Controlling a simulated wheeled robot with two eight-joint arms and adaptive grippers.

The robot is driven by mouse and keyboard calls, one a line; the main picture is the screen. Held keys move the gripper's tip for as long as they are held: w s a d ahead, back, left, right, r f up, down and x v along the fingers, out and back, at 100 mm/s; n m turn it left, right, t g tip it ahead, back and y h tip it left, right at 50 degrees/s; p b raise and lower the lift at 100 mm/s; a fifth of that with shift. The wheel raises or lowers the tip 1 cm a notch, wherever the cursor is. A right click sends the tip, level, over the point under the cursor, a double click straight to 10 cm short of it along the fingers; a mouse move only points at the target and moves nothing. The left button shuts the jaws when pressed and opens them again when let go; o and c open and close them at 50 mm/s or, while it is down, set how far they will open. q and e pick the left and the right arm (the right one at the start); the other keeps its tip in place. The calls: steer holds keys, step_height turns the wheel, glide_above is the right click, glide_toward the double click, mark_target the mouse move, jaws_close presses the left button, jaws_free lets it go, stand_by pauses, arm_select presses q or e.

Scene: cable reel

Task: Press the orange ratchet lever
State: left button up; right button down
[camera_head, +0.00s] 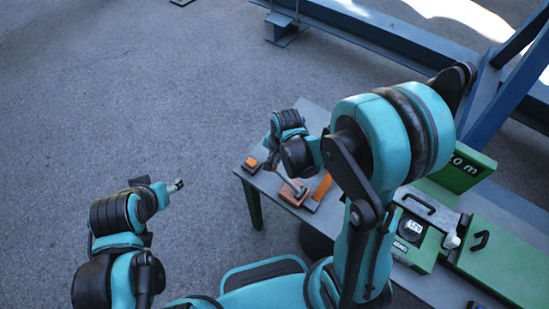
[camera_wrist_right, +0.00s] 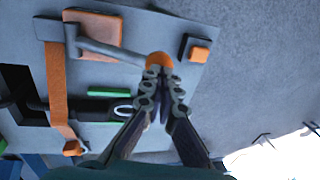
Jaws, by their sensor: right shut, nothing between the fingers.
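The ratchet has a grey lever (camera_wrist_right: 112,48) with an orange end (camera_wrist_right: 158,60), standing over an orange-brown base plate (camera_wrist_right: 92,25). In the head view the grey lever (camera_head: 287,180) rises from the orange base (camera_head: 293,193) near the table's left end. My right gripper (camera_wrist_right: 161,84) is shut and empty, its tips right at the orange end in the wrist view; I cannot tell whether they touch. In the head view my right gripper (camera_head: 273,164) is partly hidden by its own wrist. My left gripper (camera_head: 178,185) is over the floor, away from the table; its jaw state is unclear.
An orange strap (camera_wrist_right: 58,95) runs beside the ratchet. A small orange block on a dark base (camera_wrist_right: 200,54) sits near the table corner. Green cases (camera_head: 500,260) stand at the right of the grey table (camera_head: 318,118). A blue steel frame (camera_head: 400,50) lies behind.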

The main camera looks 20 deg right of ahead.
step_height(320, 180, down, 6)
steer(key=w+a+g+h+b, duration=0.1)
steer(key=w+a+g+b, duration=0.1)
steer(key=b, duration=0.4)
steer(key=shift+w, duration=0.25)
steer(key=shift+a, duration=0.1)
steer(key=shift+r, duration=0.15)
